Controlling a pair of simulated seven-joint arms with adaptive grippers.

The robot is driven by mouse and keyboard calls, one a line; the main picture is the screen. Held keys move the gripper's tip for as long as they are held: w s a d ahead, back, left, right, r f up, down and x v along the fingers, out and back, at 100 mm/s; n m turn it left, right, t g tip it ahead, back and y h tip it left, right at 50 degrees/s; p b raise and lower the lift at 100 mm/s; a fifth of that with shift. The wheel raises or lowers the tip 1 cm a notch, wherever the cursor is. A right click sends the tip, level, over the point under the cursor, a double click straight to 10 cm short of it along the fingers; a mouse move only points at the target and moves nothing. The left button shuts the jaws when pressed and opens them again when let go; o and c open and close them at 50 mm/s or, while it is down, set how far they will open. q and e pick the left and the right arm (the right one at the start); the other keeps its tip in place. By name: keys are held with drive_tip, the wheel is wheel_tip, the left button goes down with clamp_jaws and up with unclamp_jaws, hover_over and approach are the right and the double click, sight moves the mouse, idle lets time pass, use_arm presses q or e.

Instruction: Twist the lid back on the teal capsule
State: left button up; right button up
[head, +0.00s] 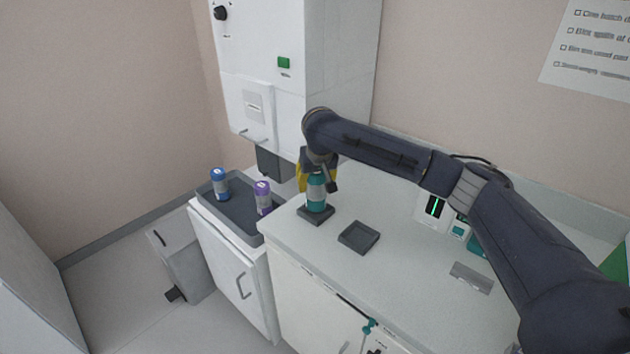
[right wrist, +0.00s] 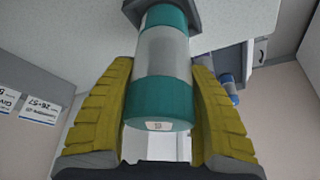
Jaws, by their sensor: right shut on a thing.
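The teal capsule (head: 316,197) stands upright in a dark square holder (head: 316,215) on the white counter. In the right wrist view the capsule (right wrist: 165,50) shows a grey band between teal ends, with its far end at the dark holder. Its near teal end, the lid (right wrist: 158,103), carries a small pale label and lies between the yellow fingers. My right gripper (head: 315,178) comes from above and is shut on the lid. The lid sits in line with the body; I cannot tell how tightly it is screwed. My left gripper is not in view.
An empty dark square holder (head: 359,237) is right of the capsule. A grey tray (head: 238,224) at left holds a blue capsule (head: 220,184) and a purple capsule (head: 262,198). A white dispenser cabinet (head: 262,60) stands behind. A small device (head: 436,206) is under my right arm.

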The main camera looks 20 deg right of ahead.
drive_tip(key=shift+f, duration=0.95)
idle(0.8)
drive_tip(key=m, duration=0.1)
drive_tip(key=m+h, duration=0.1)
drive_tip(key=m, duration=0.3)
drive_tip(key=shift+d+g+h, duration=0.3)
drive_tip(key=shift+h, duration=0.1)
drive_tip(key=m, duration=0.1)
drive_tip(key=m+h, duration=0.1)
drive_tip(key=m, duration=0.1)
drive_tip(key=m+g, duration=0.1)
drive_tip(key=shift+s+d+m, duration=0.25)
drive_tip(key=shift+m, duration=0.15)
drive_tip(key=m+g, duration=0.1)
drive_tip(key=m, duration=0.1)
drive_tip(key=m+h, duration=0.1)
drive_tip(key=m, duration=0.1)
drive_tip(key=shift+s+d+r+m+g, duration=0.1)
drive_tip(key=shift+s+m+g, duration=0.1)
drive_tip(key=shift+m+g, duration=0.15)
drive_tip(key=shift+s+m+g, duration=0.2)
drive_tip(key=shift+m+g, duration=0.15)
drive_tip(key=shift+m, duration=0.2)
drive_tip(key=shift+m, duration=0.3)
drive_tip(key=shift+m+g, duration=0.3)
